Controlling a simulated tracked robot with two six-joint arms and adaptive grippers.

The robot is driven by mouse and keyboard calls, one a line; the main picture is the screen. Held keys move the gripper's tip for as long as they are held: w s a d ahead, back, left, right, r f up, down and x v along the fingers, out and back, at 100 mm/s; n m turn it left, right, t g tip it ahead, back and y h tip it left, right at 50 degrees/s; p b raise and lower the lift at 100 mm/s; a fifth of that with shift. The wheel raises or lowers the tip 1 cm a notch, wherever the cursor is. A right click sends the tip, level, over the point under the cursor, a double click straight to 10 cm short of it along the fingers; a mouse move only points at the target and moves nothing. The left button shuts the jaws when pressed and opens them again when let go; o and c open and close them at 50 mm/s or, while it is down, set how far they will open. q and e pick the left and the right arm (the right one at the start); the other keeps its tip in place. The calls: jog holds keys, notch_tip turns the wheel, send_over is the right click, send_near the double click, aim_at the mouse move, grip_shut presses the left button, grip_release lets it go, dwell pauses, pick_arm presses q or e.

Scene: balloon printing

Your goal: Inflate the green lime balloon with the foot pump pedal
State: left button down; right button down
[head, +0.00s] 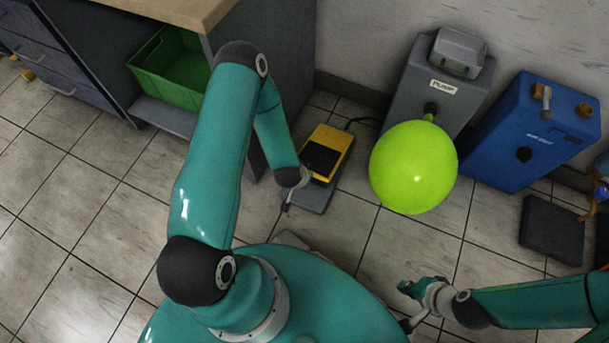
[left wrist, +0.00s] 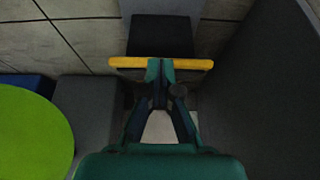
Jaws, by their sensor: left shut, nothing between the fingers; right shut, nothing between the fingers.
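The lime green balloon (head: 413,167) is round and swollen, hanging at the front of the grey pump (head: 437,82). It also shows at the left edge of the left wrist view (left wrist: 32,135). The yellow and black foot pedal (head: 340,139) sits on the floor left of the pump. My left gripper (head: 286,207) is at the pedal's near end, mostly hidden behind its wrist. In the left wrist view its shut, empty fingers (left wrist: 160,68) overlap the pedal's yellow edge (left wrist: 192,64); I cannot tell whether they touch. My right gripper (head: 404,287) is shut and empty, below the balloon.
A blue machine (head: 530,132) stands right of the pump, with a dark pad (head: 552,230) on the floor before it. A cabinet (head: 283,48) rises close left of the pedal, near my left arm. A green crate (head: 170,72) sits on its shelf.

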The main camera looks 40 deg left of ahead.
pick_arm(q)
jog(key=w+a+r+p, duration=0.1)
jog(key=w+r+p, duration=0.5)
jog(key=r, duration=0.3)
jog(key=shift+w+a+r+p, duration=0.35)
jog(key=shift+a+r+p, duration=0.05)
jog(key=shift+p, duration=0.35)
jog(key=shift+f, duration=0.1)
jog(key=b+x, duration=0.2)
jog(key=x, duration=0.3)
jog(key=b+x, duration=0.2)
jog(key=x, duration=0.3)
jog(key=shift+s+d+f, duration=0.1)
jog(key=shift+f, duration=0.3)
jog(key=shift+s+d+f+b, duration=0.1)
jog(key=shift+s+f+b, duration=0.15)
jog(key=shift+f, duration=0.25)
jog(key=shift+s+f+b, duration=0.1)
jog(key=shift+s+f, duration=0.15)
jog(key=shift+f, duration=0.25)
jog(key=shift+s+f, duration=0.15)
jog(key=shift+f, duration=0.2)
